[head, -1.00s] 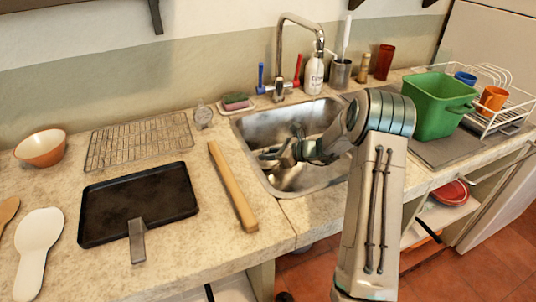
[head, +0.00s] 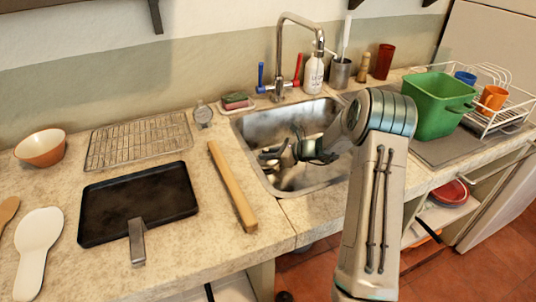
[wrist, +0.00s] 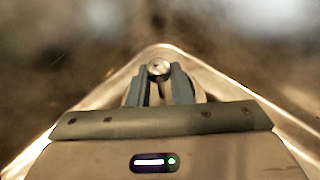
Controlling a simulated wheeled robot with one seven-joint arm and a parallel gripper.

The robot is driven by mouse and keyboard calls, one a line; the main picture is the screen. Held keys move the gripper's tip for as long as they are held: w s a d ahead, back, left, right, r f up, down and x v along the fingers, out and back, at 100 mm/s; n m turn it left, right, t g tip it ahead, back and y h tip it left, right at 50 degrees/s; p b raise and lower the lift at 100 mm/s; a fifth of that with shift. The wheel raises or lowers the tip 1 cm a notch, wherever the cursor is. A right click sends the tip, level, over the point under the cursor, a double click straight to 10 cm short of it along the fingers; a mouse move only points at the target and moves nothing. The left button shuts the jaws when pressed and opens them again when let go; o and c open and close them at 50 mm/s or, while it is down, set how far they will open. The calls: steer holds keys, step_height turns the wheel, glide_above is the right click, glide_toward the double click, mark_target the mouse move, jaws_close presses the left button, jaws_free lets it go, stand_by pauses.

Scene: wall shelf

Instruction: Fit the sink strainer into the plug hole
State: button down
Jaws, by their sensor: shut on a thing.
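My gripper (wrist: 159,80) is down inside the steel sink (head: 250,130), and it also shows in the head view (head: 271,157). Its fingers are shut on a small round metal knob, which I take to be the top of the sink strainer (wrist: 158,67). The knob shows between the fingertips in the wrist view. The rest of the strainer is mostly hidden by the fingers and the gripper body. I cannot make out the plug hole in either view, nor whether the strainer touches the sink floor.
The tap (head: 281,60) rises behind the sink. A sponge on a dish (head: 236,101) and a soap bottle (head: 313,75) stand by the rim. A green tub (head: 437,105) and dish rack stand right.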

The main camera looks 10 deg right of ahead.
steer(key=shift+f+b, duration=0.85)
steer(key=shift+f, duration=0.35)
steer(key=c, duration=1.2)
jaws_free()
steer(key=shift+c, duration=0.2)
steer(key=p+v, duration=0.1)
steer(key=v, duration=1.3)
steer(key=shift+w, duration=0.1)
steer(key=shift+a+r, duration=0.1)
